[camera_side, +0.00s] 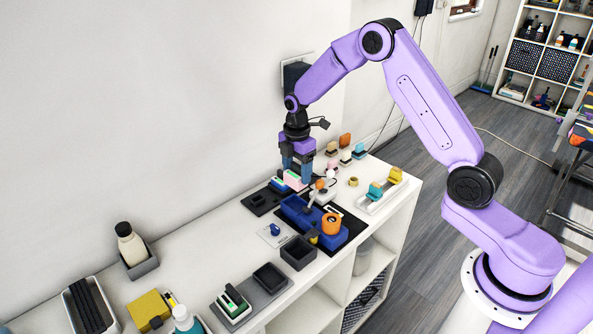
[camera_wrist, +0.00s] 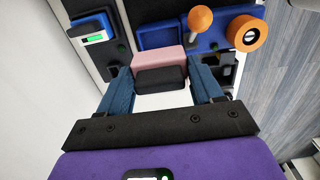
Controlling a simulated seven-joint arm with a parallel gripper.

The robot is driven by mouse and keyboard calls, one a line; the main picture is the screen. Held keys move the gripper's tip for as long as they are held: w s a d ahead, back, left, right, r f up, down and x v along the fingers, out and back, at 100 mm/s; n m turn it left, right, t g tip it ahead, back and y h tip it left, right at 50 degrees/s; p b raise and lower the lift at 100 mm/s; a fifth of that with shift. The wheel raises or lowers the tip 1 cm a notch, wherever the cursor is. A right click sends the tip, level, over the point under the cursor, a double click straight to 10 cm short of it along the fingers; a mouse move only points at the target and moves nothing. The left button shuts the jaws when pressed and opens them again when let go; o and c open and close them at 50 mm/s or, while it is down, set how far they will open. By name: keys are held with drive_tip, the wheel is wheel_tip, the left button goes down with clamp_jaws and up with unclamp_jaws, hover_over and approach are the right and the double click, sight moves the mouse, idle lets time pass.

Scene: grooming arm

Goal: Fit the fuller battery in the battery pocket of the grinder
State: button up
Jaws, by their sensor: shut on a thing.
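My gripper (camera_side: 294,180) is shut on a pink and black block (camera_wrist: 160,66), held between its two blue fingers; the block also shows pink in the side view (camera_side: 292,179). A blue body with an orange drum (camera_side: 331,224), probably the grinder (camera_side: 297,209), lies just below and in front of the gripper. In the wrist view a blue recess (camera_wrist: 160,35) opens just beyond the held block. A battery with a green-lit display (camera_wrist: 97,38) sits in a dark holder left of the fingers. Another green and white battery-like piece (camera_side: 232,303) stands nearer the front. Charge levels are too small to compare.
Several small coloured blocks (camera_side: 345,150) stand behind the gripper. A white rack (camera_side: 381,196) with yellow and teal pieces is at right. A dark open box (camera_side: 298,252) stands in front of the blue body. A wall runs close along the back left.

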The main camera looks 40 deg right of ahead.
sight(297, 185)
drive_tip(key=shift+f, duration=2.9)
drive_tip(key=shift+f, duration=1.5)
drive_tip(key=o, duration=1.2)
drive_tip(key=shift+c, duration=0.2)
drive_tip(key=shift+o, duration=0.3)
drive_tip(key=shift+s, duration=0.15)
drive_tip(key=r, duration=1.7)
drive_tip(key=shift+w+r, duration=0.25)
drive_tip(key=shift+r, duration=0.1)
